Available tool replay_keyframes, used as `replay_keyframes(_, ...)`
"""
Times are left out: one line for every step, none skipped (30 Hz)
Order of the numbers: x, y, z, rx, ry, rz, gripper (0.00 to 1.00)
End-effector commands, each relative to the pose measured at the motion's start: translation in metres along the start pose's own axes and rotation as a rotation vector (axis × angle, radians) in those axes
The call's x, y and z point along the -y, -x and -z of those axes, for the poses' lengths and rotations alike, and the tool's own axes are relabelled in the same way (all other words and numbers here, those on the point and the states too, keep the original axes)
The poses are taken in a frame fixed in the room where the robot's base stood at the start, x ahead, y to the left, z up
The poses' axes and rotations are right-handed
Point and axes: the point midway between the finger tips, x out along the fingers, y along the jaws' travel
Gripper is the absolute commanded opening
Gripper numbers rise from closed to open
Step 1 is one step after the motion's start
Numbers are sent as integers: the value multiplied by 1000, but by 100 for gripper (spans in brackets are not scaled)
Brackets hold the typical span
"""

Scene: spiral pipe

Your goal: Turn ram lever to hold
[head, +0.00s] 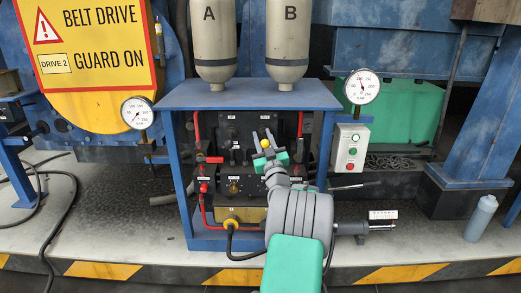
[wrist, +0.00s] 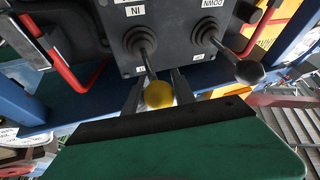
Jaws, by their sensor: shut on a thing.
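A lever with a yellow ball knob (wrist: 158,95) stands out from a dark control panel (wrist: 165,30). In the wrist view its stem rises from a round black boot beside a plate that appears to read IN. My gripper (wrist: 158,92) has one finger on each side of the yellow knob and is shut on it. In the head view the knob (head: 265,143) shows at my gripper's tip (head: 266,150), in front of the panel. A second lever with a black knob (wrist: 250,72) stands to the right in the wrist view, apart from my fingers. I cannot read a ram or hold label.
A blue frame (head: 176,205) surrounds the panel, with red pipes (head: 197,135) inside. Tanks A (head: 213,45) and B (head: 289,45) stand above. A gauge (head: 362,87) and button box (head: 349,147) are at right. A grey bottle (head: 481,218) stands farther right.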

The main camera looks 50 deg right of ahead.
Motion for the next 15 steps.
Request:
replay_keyframes(-1,0,0,-7,5,-2,0)
replay_keyframes(-1,0,0,-8,6,-2,0)
replay_keyframes(-1,0,1,-9,6,-2,0)
replay_keyframes(-1,0,2,-9,6,-2,0)
replay_keyframes(-1,-1,2,-8,6,-2,0)
replay_keyframes(-1,-1,2,-8,6,-2,0)
replay_keyframes(-1,-1,2,-8,6,-2,0)
replay_keyframes(-1,-1,2,-8,6,-2,0)
replay_keyframes(0,-1,2,-8,6,-2,0)
replay_keyframes(0,-1,2,-8,6,-2,0)
replay_keyframes(0,-1,2,-8,6,-1,33)
replay_keyframes(0,-1,2,-8,5,-1,36)
replay_keyframes(0,-1,2,-7,5,-1,39)
replay_keyframes(0,-1,2,-7,5,-1,41)
replay_keyframes(0,0,1,-7,4,0,44)
